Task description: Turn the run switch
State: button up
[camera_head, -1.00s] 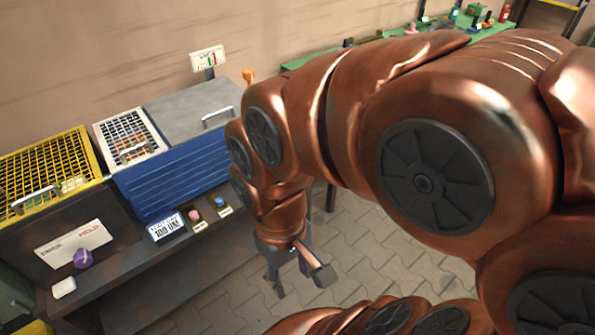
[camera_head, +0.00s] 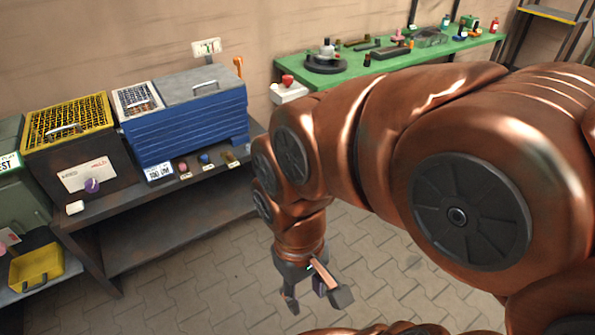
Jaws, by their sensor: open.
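A dark box with a yellow mesh top (camera_head: 65,122) stands on the left bench. Its front has a white label plate with a purple knob (camera_head: 92,185), turned at a slant; the lettering is too small to read surely. I cannot tell whether this knob is the run switch. A red knob (camera_head: 287,80) also shows on a white box (camera_head: 290,94) by the wall. My gripper (camera_head: 316,298) hangs open and empty over the paved floor, right of the bench and well apart from the knobs.
A blue ribbed box (camera_head: 190,128) stands beside the mesh-topped one, with small coloured knobs (camera_head: 205,158) and tags in front. A green table (camera_head: 400,62) with several parts stands at the back. A yellow tray (camera_head: 36,267) is lower left. Floor between is clear.

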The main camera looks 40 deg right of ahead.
aim_at(288, 79)
jog(key=u, duration=0.6)
jog(key=i, duration=0.9)
jog(key=z, duration=0.6)
